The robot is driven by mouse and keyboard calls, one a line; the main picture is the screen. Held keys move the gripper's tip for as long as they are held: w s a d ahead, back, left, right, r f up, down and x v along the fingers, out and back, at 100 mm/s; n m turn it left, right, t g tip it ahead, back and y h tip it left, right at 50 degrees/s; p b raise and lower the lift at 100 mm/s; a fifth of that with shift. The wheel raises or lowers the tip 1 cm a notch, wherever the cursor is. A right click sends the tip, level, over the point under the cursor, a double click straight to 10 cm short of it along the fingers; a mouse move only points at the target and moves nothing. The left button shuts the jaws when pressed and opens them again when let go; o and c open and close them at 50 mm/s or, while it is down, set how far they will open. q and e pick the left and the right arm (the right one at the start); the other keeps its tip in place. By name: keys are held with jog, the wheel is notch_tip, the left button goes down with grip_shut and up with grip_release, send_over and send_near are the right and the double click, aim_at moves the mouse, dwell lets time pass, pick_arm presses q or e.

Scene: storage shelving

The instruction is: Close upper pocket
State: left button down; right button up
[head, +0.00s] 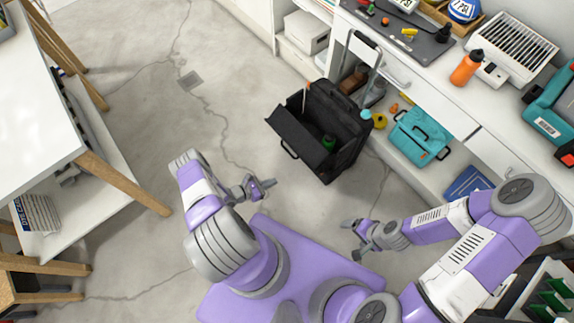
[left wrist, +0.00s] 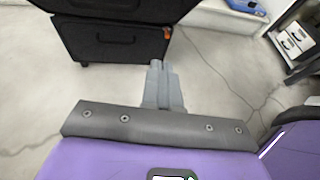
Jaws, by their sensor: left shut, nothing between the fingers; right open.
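A black case (head: 350,152) stands on the concrete floor in front of the shelving. Its upper pocket (head: 297,140) tilts outward toward the left, leaving a gap. A green item (head: 328,142) shows inside the gap. In the left wrist view, the case's dark front (left wrist: 110,40) and an overhanging dark panel (left wrist: 100,7) fill the upper left. My left gripper (head: 270,184) is shut and empty, below and left of the case, apart from it. Its closed fingers show in the left wrist view (left wrist: 158,68). My right gripper (head: 346,238) is open and empty, below the case.
A white workbench (head: 440,105) runs behind the case on the right, with a teal toolbox (head: 420,135) on its lower shelf. An orange bottle (head: 466,68) stands on top. A white table (head: 35,100) with wooden legs is at left. Floor between is clear.

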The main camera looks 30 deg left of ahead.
pick_arm(q)
jog(key=w+d+f+n+t+y+b, duration=0.1)
jog(key=w+f+y+b, duration=0.1)
jog(key=w, duration=1)
jog(key=shift+d+n+t+b, duration=0.3)
jog(key=shift+n+b, duration=0.1)
jog(key=shift+b, duration=0.3)
